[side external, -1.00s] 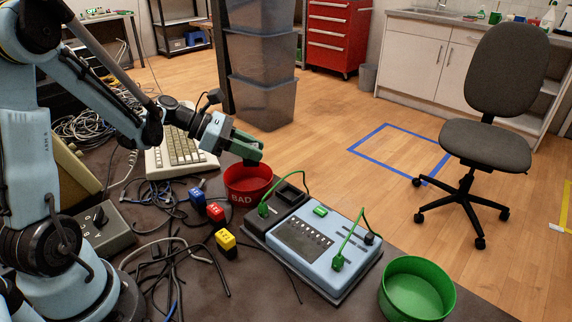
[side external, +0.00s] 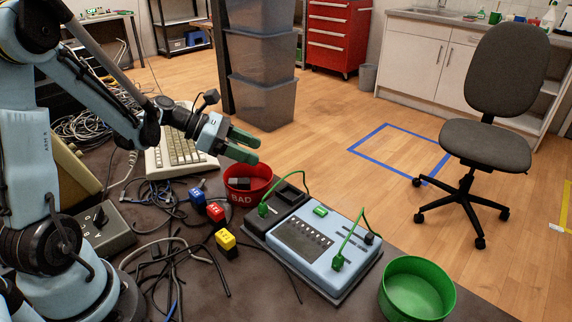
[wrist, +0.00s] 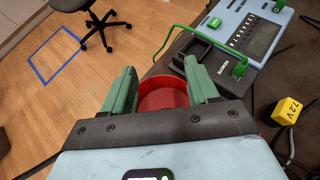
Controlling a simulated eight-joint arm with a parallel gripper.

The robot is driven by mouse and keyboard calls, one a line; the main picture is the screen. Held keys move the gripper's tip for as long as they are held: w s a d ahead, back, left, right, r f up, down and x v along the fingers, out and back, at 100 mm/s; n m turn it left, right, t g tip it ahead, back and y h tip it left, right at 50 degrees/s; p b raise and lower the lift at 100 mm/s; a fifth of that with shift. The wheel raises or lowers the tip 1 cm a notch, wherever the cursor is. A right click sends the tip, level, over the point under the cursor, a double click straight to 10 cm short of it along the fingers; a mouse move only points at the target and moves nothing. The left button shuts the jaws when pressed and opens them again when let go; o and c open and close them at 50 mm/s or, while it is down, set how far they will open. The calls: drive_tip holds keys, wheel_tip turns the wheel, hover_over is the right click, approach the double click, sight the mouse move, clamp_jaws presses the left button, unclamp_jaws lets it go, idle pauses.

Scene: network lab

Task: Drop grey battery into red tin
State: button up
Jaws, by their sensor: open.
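The red tin (side external: 246,197), marked BAD, stands on the table beside the blue-grey tester. The grey battery (side external: 240,183) lies inside it, partly hidden by the tin's rim. My gripper (side external: 256,146) is open and empty, a little above the tin and toward its back. In the wrist view the green fingers of my gripper (wrist: 163,88) are spread apart, with the red tin (wrist: 163,98) showing between them. The battery cannot be made out in that view.
The tester (side external: 312,242) with green leads stands right of the tin. Blue (side external: 197,197), red (side external: 215,211) and yellow (side external: 226,240) blocks and loose cables lie in front. A green tin (side external: 416,289) stands at the front right. A keyboard (side external: 180,153) lies behind left.

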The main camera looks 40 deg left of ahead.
drive_tip(key=v, duration=1.1)
drive_tip(key=shift+s, duration=0.1)
drive_tip(key=s+d+f+m+y, duration=0.1)
drive_tip(key=d+m+y, duration=0.3)
drive_tip(key=m, duration=0.9)
drive_tip(key=s+d+f+m+g+y, duration=0.1)
drive_tip(key=s+d+m+y, duration=0.2)
drive_tip(key=d+m, duration=0.6)
drive_tip(key=m+y, duration=0.1)
drive_tip(key=m, duration=0.4)
drive_tip(key=shift+d+y, duration=0.25)
drive_tip(key=shift+y, duration=0.05)
